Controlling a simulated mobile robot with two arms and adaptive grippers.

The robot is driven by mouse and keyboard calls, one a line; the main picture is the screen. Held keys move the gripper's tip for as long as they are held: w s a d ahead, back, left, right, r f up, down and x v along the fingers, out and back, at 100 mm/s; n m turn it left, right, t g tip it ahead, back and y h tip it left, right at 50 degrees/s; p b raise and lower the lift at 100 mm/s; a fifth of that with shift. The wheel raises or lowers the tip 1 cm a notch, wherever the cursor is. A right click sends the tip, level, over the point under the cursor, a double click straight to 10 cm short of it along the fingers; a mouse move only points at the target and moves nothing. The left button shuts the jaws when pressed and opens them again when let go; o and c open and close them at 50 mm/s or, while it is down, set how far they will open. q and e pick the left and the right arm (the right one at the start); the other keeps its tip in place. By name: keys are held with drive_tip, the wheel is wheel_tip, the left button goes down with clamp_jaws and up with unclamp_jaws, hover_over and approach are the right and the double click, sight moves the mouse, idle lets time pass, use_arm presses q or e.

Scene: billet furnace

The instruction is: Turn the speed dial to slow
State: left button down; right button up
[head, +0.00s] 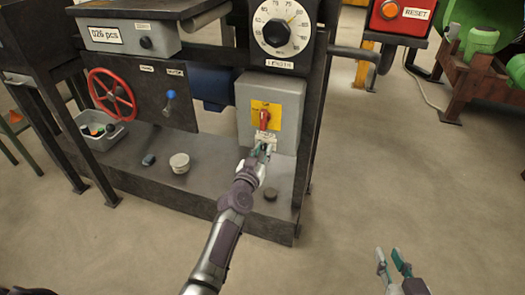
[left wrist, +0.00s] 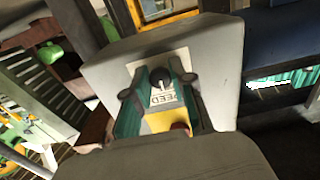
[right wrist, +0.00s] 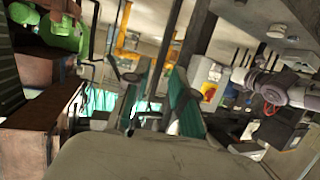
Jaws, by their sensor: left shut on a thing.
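The speed dial (left wrist: 160,77) is a small dark knob with a pale pointer line on a white plate (left wrist: 140,66). It sits on the grey box below a red switch (head: 264,117) on a yellow plate. The label is partly readable in the left wrist view, where it appears upside down. My left gripper (head: 264,150) is at this plate, its fingers on either side of the dial and shut on it. In the head view the gripper mostly hides the dial. The slow mark cannot be made out. My right gripper (head: 391,262) is open and empty, above the floor at lower right.
A black panel with a round length dial (head: 277,33) is above the grey box (head: 244,99). A red handwheel (head: 111,94), a blue-knobbed lever (head: 169,96) and a grey bin (head: 98,132) are to the left. A pale round tin (head: 180,163) stands on the ledge.

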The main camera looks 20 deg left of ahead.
use_arm(q)
drive_tip(key=shift+n, duration=0.3)
drive_tip(key=shift+r+n+p, duration=0.1)
drive_tip(key=shift+n+p, duration=0.2)
drive_tip(key=shift+n, duration=0.3)
drive_tip(key=n+p, duration=0.1)
drive_tip(key=n, duration=0.6)
drive_tip(key=shift+n, duration=1.5)
use_arm(e)
drive_tip(key=s+d+f+g+h, duration=0.1)
drive_tip(key=s+d+f+g, duration=0.1)
drive_tip(key=s+f+g, duration=0.2)
drive_tip(key=shift+s+d+f+g, duration=0.15)
drive_tip(key=shift+s+f+g, duration=0.35)
drive_tip(key=shift+f, duration=0.55)
drive_tip(key=shift+s, duration=0.15)
use_arm(q)
drive_tip(key=c, duration=1)
unclamp_jaws()
